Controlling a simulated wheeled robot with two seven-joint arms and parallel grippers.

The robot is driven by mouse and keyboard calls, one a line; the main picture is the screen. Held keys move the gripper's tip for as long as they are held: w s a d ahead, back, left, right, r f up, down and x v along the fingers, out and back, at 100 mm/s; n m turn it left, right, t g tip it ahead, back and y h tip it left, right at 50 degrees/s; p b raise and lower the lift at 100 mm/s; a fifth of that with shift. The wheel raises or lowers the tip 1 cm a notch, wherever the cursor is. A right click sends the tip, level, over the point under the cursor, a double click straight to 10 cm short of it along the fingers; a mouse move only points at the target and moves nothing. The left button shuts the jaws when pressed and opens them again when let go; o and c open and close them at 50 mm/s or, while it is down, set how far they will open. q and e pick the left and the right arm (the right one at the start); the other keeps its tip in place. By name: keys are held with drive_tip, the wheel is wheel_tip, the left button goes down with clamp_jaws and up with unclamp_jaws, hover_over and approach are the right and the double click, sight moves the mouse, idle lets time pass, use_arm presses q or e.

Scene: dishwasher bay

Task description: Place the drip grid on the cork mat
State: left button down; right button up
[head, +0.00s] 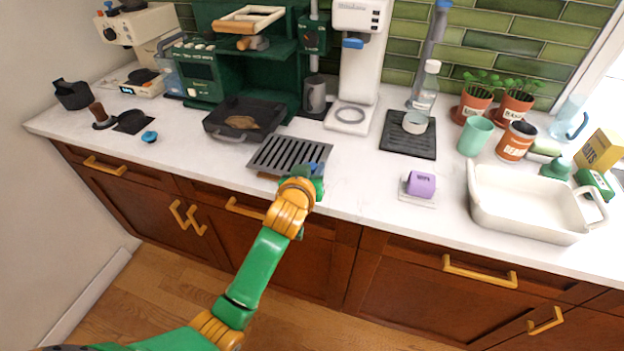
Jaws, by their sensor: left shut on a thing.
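The drip grid (284,153), a dark grey slotted plate, is at the counter's front edge, left of the middle. My left gripper (312,178) is shut on its front right corner; my wrist partly hides the fingers. A thin brown strip (267,176) shows below the grid's front edge and looks like part of the cork mat, the rest being hidden under the grid. I cannot tell whether the grid touches it or hovers just above. My right gripper is not in view.
A dark tray (215,134) with a brown item lies close left of the grid, beside the green coffee machine (205,75). A purple block (421,184) and a white basin (525,235) are to the right. Counter between grid and purple block is clear.

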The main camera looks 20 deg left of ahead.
use_arm(q)
drive_tip(key=shift+d+f, duration=0.15)
drive_tip(key=shift+f, duration=1.35)
drive_tip(key=c, duration=0.6)
unclamp_jaws()
